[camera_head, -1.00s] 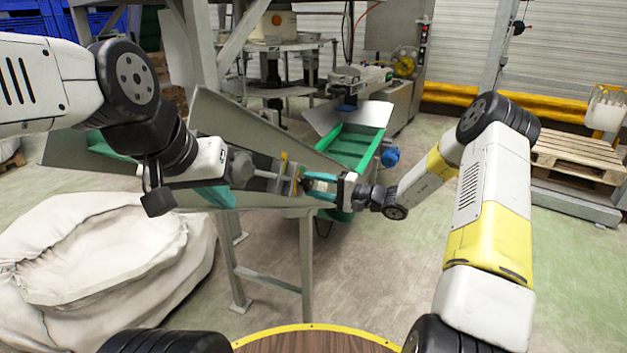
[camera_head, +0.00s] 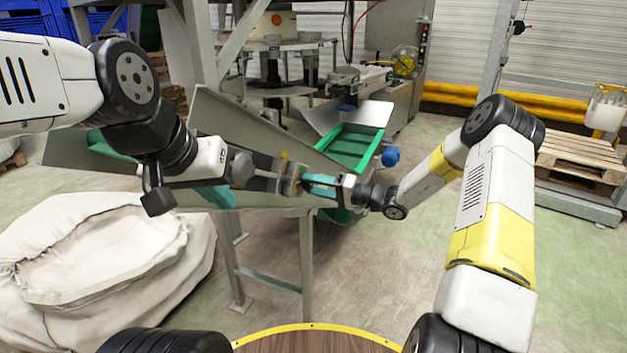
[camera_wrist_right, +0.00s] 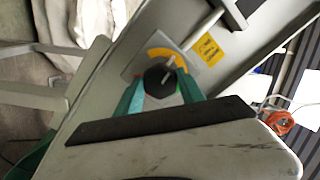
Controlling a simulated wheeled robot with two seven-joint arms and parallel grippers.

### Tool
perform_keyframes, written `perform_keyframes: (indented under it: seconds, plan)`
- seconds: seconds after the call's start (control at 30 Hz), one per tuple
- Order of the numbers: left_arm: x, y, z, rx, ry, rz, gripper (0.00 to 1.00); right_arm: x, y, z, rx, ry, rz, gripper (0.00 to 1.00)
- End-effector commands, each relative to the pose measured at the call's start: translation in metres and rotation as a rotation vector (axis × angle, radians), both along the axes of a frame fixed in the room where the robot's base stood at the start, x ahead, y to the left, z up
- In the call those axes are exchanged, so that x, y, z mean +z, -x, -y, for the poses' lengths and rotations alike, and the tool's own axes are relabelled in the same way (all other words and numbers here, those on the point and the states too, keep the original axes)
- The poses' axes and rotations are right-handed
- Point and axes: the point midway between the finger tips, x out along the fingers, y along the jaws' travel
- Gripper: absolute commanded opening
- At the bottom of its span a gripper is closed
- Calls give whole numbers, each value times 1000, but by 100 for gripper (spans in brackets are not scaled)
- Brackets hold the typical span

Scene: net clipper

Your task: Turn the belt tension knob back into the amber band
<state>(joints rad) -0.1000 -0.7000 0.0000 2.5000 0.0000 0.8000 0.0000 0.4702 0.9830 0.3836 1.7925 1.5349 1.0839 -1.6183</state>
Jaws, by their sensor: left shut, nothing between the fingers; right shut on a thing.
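The black tension knob (camera_wrist_right: 158,83) sits on a grey plate in the right wrist view. An amber band (camera_wrist_right: 164,53) curves along its upper side, and a pale pointer mark at the knob's edge points up and slightly right toward this band. My right gripper (camera_wrist_right: 160,88) is shut on the knob, with a teal finger on each side. My left gripper (camera_head: 222,198) is shut and empty by the conveyor, left of the knob's plate.
The grey conveyor frame (camera_head: 308,260) stands on legs ahead. A yellow label (camera_wrist_right: 209,49) is on the panel near the knob. A large white sack (camera_head: 100,250) lies at the left. A green chute (camera_head: 352,147) is behind, and a pallet (camera_head: 580,155) is at the right.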

Motion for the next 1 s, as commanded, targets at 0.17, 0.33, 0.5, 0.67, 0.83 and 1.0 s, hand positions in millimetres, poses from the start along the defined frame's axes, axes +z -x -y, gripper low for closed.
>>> perform_keyframes:
  seconds: [0.17,0.33,0.5,0.67,0.83,1.0]
  plan:
    - [0,0,0,0,0,0,0,-2,1,1,0,2,-3,50]
    - [0,0,0,0,0,0,0,-1,0,0,0,1,-3,67]
    - [0,0,0,0,0,0,0,-1,0,0,0,0,-2,67]
    - [0,0,0,0,0,0,0,-1,2,7,-3,1,-3,67]
    - [0,0,0,0,0,0,0,-1,13,33,-4,1,-2,67]
    - [0,0,0,0,0,0,0,-1,24,58,-3,1,-4,67]
